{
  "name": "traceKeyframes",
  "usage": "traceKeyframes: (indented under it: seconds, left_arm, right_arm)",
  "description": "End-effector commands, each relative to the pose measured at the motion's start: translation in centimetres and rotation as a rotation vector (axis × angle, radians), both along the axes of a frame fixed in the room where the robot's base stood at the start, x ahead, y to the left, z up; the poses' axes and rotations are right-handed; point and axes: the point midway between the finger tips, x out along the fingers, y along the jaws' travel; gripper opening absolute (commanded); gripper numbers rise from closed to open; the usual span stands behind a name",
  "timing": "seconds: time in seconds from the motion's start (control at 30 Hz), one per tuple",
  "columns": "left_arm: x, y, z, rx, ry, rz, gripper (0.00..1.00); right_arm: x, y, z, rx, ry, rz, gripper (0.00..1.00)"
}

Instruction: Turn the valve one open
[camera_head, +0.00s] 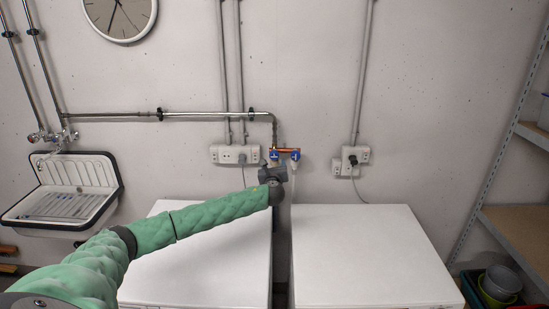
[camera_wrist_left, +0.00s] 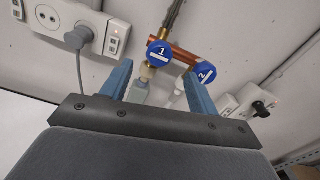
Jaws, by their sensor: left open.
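Valve one has a round blue knob marked 1 (camera_wrist_left: 159,53), on a copper and brass pipe. In the head view its blue knob (camera_head: 274,155) is on the back wall above the gap between the two machines. The knob marked 2 (camera_wrist_left: 205,72) is to its right, and also shows in the head view (camera_head: 295,156). My left gripper (camera_wrist_left: 160,88) is open, with one blue finger on each side of the picture's middle. Knob 1 appears beyond and between the fingertips; I cannot tell whether they touch it. My right gripper is not in view.
Two white machines (camera_head: 350,250) stand side by side below the valves. Sockets (camera_head: 235,154) with a plug are left of the valves, more (camera_head: 351,160) to the right. A sink (camera_head: 68,190) hangs at the left, and shelves (camera_head: 515,235) stand at the right.

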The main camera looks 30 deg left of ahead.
Motion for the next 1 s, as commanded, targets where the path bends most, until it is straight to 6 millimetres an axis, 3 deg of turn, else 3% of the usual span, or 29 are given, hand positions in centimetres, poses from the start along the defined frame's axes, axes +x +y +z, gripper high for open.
traceKeyframes:
  seconds: [0.13, 0.5, 0.93, 1.0]
  left_arm:
    - [1.7, 1.1, 0.5, 0.0, 0.0, 0.003, 0.6]
    - [5.3, 3.3, 0.3, -0.002, -0.001, 0.002, 0.6]
    - [5.9, 3.7, 0.0, -0.003, -0.001, 0.001, 0.6]
    - [5.9, 3.7, 0.0, -0.003, -0.001, 0.001, 0.48]
  right_arm:
    - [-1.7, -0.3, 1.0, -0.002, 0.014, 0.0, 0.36]
    - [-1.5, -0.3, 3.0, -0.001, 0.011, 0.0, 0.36]
    - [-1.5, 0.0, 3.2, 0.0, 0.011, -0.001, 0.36]
    - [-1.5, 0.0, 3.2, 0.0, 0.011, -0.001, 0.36]
